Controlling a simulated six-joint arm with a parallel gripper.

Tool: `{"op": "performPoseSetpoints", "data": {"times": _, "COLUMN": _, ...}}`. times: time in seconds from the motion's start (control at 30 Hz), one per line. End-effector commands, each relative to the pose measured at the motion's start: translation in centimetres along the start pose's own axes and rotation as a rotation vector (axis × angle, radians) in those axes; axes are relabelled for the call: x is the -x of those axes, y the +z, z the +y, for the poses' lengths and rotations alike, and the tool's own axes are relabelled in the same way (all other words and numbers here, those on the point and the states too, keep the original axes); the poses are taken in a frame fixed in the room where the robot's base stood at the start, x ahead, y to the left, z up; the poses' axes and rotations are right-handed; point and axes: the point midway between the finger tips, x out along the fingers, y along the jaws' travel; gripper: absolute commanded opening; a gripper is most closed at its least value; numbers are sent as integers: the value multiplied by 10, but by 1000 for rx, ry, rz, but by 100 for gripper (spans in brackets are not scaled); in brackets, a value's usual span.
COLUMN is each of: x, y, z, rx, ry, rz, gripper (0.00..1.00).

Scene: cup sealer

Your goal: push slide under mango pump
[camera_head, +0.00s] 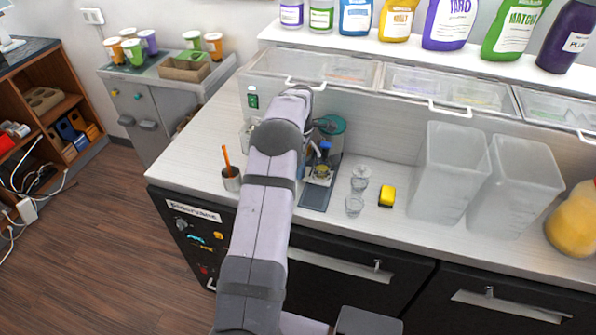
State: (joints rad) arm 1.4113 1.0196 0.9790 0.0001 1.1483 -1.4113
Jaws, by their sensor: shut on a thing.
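A dark flat plate or track (315,195) lies on the counter at the centre, at the foot of a small machine with a teal round top (330,125). A small blue-topped piece (325,146) stands over a yellowish part (321,171) on it. I cannot tell which part is the slide. My gripper (314,151) reaches down at this spot, shut, seemingly on the blue-topped piece; my arm hides much of the contact. No mango pump can be made out for certain. A yellow bottle (397,19) stands on the shelf above, its label hard to read.
A pencil cup (231,178) stands left. Lidded trays (405,84) line the back.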

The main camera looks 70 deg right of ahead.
Motion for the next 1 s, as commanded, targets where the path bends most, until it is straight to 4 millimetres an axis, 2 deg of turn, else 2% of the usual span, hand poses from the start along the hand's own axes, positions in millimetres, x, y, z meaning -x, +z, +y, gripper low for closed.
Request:
{"op": "performPoseSetpoints", "data": {"times": 0.37, "x": 3, "y": 0, "z": 6, "rx": 0, "ry": 15, "rz": 2, "gripper": 0}}
{"op": "performPoseSetpoints", "data": {"times": 0.4, "x": 3, "y": 0, "z": 7, "rx": 0, "ry": 15, "rz": 2, "gripper": 17}}
{"op": "performPoseSetpoints", "data": {"times": 0.47, "x": 3, "y": 0, "z": 6, "rx": 0, "ry": 15, "rz": 2, "gripper": 29}}
{"op": "performPoseSetpoints", "data": {"times": 0.8, "x": 2, "y": 0, "z": 5, "rx": 0, "ry": 9, "rz": 1, "gripper": 29}}
{"op": "performPoseSetpoints", "data": {"times": 1.0, "x": 17, "y": 0, "z": 5, "rx": 0, "ry": 11, "rz": 2, "gripper": 29}}
